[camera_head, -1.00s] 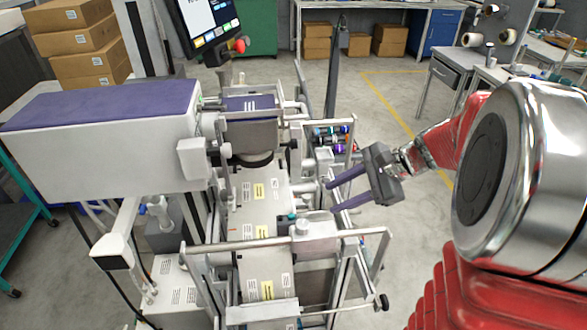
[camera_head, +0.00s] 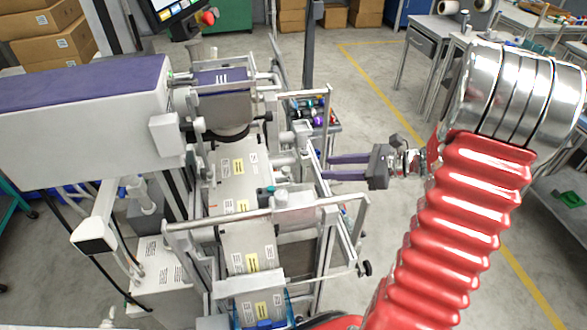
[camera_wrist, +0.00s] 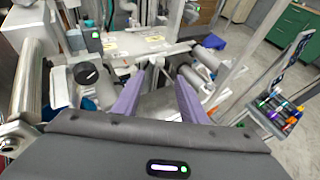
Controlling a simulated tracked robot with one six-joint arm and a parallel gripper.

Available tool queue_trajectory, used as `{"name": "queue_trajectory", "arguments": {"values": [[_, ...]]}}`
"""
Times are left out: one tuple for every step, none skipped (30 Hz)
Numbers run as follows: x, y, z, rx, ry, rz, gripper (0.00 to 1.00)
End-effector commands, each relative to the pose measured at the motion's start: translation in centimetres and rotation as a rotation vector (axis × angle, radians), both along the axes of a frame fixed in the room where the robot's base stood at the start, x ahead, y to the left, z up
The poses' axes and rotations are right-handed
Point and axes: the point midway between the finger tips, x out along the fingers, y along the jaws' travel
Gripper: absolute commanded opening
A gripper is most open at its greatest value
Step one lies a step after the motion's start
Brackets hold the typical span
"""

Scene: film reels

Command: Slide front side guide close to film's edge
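The film (camera_head: 238,178) is a pale web with white and yellow labels running down the middle of the machine. It also shows in the wrist view (camera_wrist: 125,44). A block with a white knob (camera_head: 281,199) and a small teal part sits at the film's right edge; I cannot tell for sure whether it is the front side guide. In the wrist view a black-topped knob (camera_wrist: 88,74) stands left of my fingers. My gripper (camera_head: 324,167) has two purple fingers, apart and empty, right of the machine and pointing left at it. It also shows in the wrist view (camera_wrist: 165,70).
Metal bars and a frame (camera_head: 352,235) stand out on the machine's right side, close below my gripper. Rollers (camera_wrist: 195,80) lie just beyond the fingers in the wrist view. A rack of coloured spools (camera_wrist: 278,112) stands to the right. Open floor (camera_head: 395,120) lies behind my gripper.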

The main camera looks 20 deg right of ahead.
Motion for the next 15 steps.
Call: {"name": "queue_trajectory", "arguments": {"values": [[0.1, 0.1, 0.0, 0.000, 0.000, 0.001, 0.39], [0.1, 0.2, -0.1, 0.000, 0.000, 0.001, 0.39], [0.2, 0.3, -0.2, 0.000, 0.000, 0.001, 0.39], [0.4, 0.4, -0.2, 0.000, 0.000, 0.002, 0.39], [0.5, 0.5, -0.3, 0.000, 0.000, 0.002, 0.39], [0.7, 0.8, -0.4, 0.001, -0.001, 0.002, 0.39], [0.9, 1.0, -0.6, 0.001, 0.000, 0.002, 0.39], [1.2, 1.2, -0.7, 0.001, -0.001, 0.003, 0.39], [1.5, 1.6, -0.9, 0.000, 0.000, 0.003, 0.39], [1.7, 1.8, -1.1, 0.000, 0.002, 0.003, 0.39], [2.0, 2.1, -1.2, 0.001, 0.001, 0.003, 0.39], [2.4, 2.6, -1.4, 0.001, 0.001, 0.004, 0.39], [2.7, 2.8, -1.6, 0.001, 0.001, 0.004, 0.39], [3.0, 3.1, -1.8, 0.001, 0.001, 0.003, 0.39], [3.4, 3.6, -2.1, 0.000, 0.002, 0.003, 0.39]]}}
